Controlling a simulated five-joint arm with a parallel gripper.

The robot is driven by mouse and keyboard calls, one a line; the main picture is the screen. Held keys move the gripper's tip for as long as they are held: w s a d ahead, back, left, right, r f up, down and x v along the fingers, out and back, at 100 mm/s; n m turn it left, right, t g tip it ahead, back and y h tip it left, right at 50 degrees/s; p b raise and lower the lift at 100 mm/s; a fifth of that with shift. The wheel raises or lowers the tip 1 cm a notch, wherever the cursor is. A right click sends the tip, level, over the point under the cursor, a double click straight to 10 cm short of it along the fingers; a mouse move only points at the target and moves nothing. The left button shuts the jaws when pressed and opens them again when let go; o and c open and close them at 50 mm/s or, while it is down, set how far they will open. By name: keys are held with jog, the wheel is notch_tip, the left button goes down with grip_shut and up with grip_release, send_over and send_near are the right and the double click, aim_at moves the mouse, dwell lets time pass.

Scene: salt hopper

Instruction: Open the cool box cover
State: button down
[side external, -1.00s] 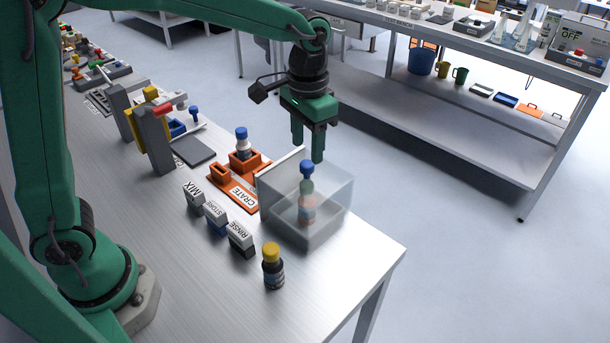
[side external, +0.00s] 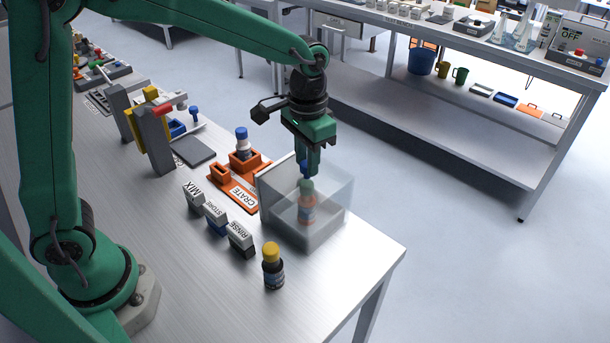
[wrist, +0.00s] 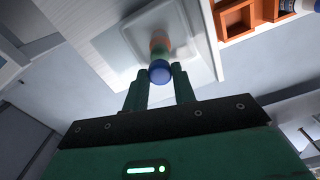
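The cool box (side external: 335,205) is a translucent box at the near end of the bench. A bottle (side external: 307,207) with an orange band and blue cap (side external: 303,168) stands upright inside it. A pale flat panel (side external: 272,183) stands upright along the box's back left side; I cannot tell whether it is the cover. No lid shows over the bottle. My gripper (side external: 309,172) points down, its fingertips at the blue cap's height. In the wrist view the blue cap (wrist: 160,72) sits between my open fingers (wrist: 160,70); contact is unclear.
An orange crate (side external: 238,190) holding another blue-capped bottle (side external: 242,142) stands behind the box. Labelled blocks MIX (side external: 192,193), STORE (side external: 215,215) and RINSE (side external: 240,238) stand left of it. A yellow-capped dark bottle (side external: 272,267) stands in front. The bench edge is close on the right.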

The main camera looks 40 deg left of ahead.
jog(key=d, duration=1.3)
jog(key=shift+d, duration=0.25)
jog(key=c, duration=1.1)
grip_release()
jog(key=shift+c, duration=0.2)
jog(key=shift+r, duration=0.15)
notch_tip(320, 180, up, 8)
jog(key=shift+f, duration=0.2)
jog(key=shift+a, duration=0.1)
